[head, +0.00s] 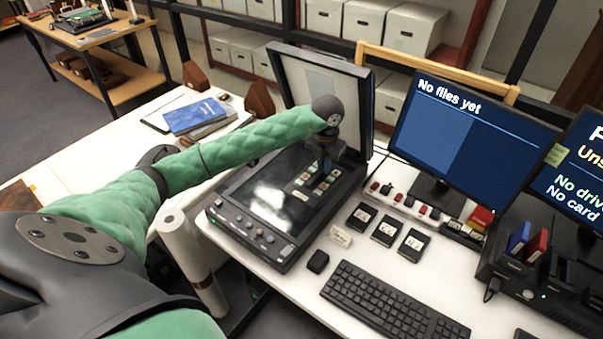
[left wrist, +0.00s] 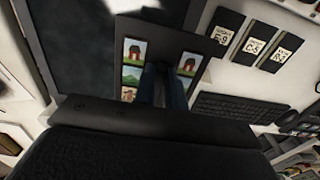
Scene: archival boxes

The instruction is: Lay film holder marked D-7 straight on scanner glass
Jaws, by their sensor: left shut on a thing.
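The film holder (head: 300,193) is a dark frame with small coloured pictures, over the glass of the open flatbed scanner (head: 262,200). My left gripper (head: 323,172) is shut on the film holder, fingers pointing down. The left wrist view shows the holder (left wrist: 131,52) with house and landscape pictures on both sides of my left gripper (left wrist: 165,88). There the holder looks slightly turned against the dark glass (left wrist: 75,40). I cannot read a mark on it, nor tell whether it touches the glass. My right gripper is not in view.
The scanner lid (head: 322,90) stands raised behind. Several dark labelled holders (head: 387,230) lie right of the scanner. A keyboard (head: 385,300), a small black box (head: 318,262) and a monitor (head: 465,140) are near. A blue book (head: 195,115) lies on the left table.

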